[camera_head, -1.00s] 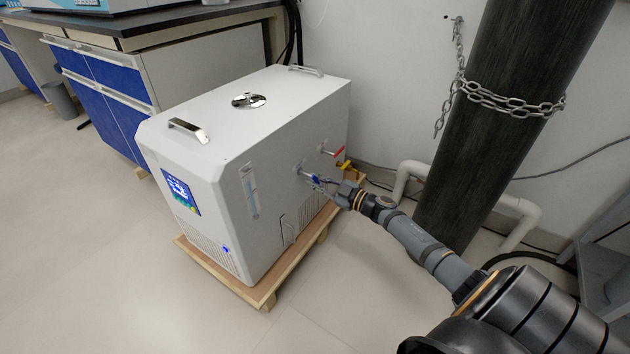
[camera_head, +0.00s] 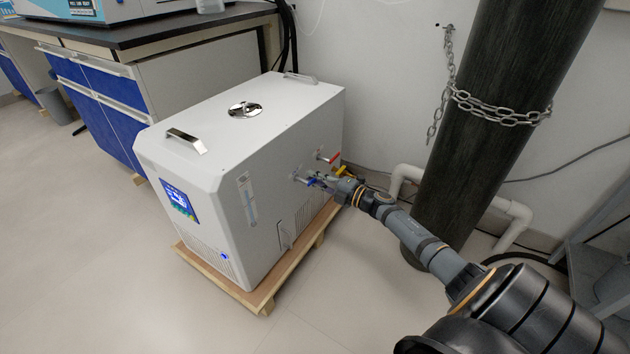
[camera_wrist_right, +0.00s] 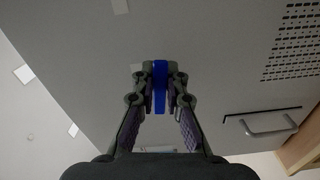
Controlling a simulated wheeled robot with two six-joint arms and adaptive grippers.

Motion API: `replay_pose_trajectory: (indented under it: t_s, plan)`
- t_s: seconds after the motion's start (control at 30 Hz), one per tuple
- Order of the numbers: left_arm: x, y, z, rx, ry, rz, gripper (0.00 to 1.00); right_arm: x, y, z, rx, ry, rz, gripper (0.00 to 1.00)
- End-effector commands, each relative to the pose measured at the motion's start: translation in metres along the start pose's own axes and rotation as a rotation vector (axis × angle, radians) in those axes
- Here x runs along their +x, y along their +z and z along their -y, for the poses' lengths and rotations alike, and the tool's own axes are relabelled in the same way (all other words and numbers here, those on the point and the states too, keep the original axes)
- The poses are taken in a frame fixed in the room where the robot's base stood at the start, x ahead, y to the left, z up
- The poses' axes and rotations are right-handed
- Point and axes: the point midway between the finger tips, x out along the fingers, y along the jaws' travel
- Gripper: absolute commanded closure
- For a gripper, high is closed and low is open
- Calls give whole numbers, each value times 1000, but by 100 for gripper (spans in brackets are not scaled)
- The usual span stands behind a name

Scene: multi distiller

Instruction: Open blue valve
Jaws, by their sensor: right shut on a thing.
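The blue valve (camera_head: 313,182) is on the right side face of the white distiller unit (camera_head: 240,105). My right gripper (camera_head: 325,179) reaches it from the right in the head view. In the right wrist view the blue valve handle (camera_wrist_right: 159,88) lies between the two fingertips of my right gripper (camera_wrist_right: 160,80), which are shut on it. Part of the handle is hidden by the fingers. My left gripper is in neither view.
A red-handled valve (camera_head: 329,158) sits just above and beyond the blue one. A yellow fitting (camera_head: 340,169) is close by. The unit stands on a wooden pallet (camera_head: 262,300). A dark cylinder (camera_head: 480,130) with a chain (camera_head: 500,115) stands right. The front floor is clear.

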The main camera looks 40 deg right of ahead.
Motion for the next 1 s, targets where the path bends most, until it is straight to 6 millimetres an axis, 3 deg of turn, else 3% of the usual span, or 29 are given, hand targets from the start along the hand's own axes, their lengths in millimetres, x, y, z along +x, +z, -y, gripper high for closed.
replay_pose_trajectory:
  t_s: [0.4, 0.93, 0.97, 1.0]
  plan:
    - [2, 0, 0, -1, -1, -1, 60, -1, -1, -4, -163, -2, -2, 100]
    - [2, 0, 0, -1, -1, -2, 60, -1, -1, -4, -182, -3, -2, 100]
    - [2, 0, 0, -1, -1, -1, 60, -1, -1, -4, -182, -3, -2, 84]
    - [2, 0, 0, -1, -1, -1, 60, -1, -1, -4, -181, -3, -2, 79]
